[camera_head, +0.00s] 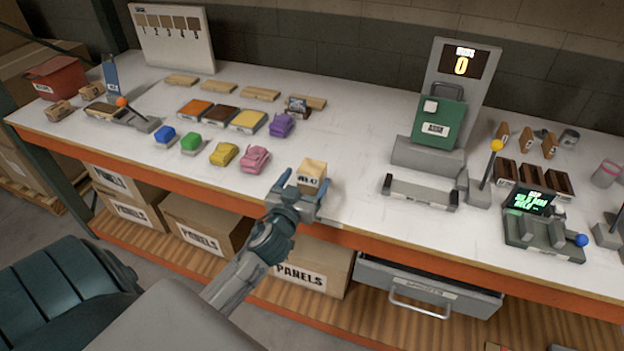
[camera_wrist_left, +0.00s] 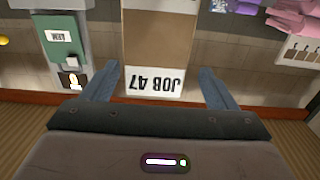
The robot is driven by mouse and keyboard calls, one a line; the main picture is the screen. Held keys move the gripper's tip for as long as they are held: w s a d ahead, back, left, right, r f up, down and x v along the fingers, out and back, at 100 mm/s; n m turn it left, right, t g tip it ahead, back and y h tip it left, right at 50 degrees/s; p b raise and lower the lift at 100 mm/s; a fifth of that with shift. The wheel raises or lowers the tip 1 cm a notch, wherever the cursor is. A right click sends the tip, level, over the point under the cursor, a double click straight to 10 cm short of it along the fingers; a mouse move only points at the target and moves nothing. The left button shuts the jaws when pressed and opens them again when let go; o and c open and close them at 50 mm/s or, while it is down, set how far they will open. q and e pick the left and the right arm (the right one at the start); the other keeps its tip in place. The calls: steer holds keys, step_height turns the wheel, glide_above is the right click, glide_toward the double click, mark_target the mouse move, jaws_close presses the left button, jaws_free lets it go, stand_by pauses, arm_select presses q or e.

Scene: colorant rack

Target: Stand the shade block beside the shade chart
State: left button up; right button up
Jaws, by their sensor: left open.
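The shade block (camera_head: 312,174) is a light wooden block with a white label, standing near the front edge of the white bench. In the left wrist view its tan face and "JOB 47" label (camera_wrist_left: 156,82) show upside down. My left gripper (camera_head: 309,193) is at the block, open, with one finger on each side. In the left wrist view gaps show between the block and the open fingers (camera_wrist_left: 157,84). The shade chart (camera_head: 185,58) is a white board with numbered brown swatches, upright at the back left. My right gripper is out of view.
Coloured toy cars, including a pink one (camera_head: 255,159), and several paint trays lie left of the block. A green device (camera_head: 438,122) stands to the right. A lever unit (camera_head: 140,122) and red bin (camera_head: 57,78) stand far left. Bare bench lies right of the purple car.

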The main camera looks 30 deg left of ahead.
mark_target(314, 170)
arm_select(q)
steer(key=shift+w+a+r+p, duration=0.1)
steer(key=shift+w+r+p, duration=0.1)
steer(key=shift+w+p, duration=0.35)
steer(key=p+x, duration=0.1)
steer(key=x, duration=0.2)
steer(key=shift+w+f+p, duration=0.15)
steer(key=shift+w+p, duration=0.15)
steer(key=shift+p, duration=0.1)
steer(key=shift+w+f, duration=0.2)
steer(key=shift+w, duration=0.25)
steer(key=shift+s, duration=0.15)
steer(key=c, duration=1.3)
steer(key=shift+r, duration=0.1)
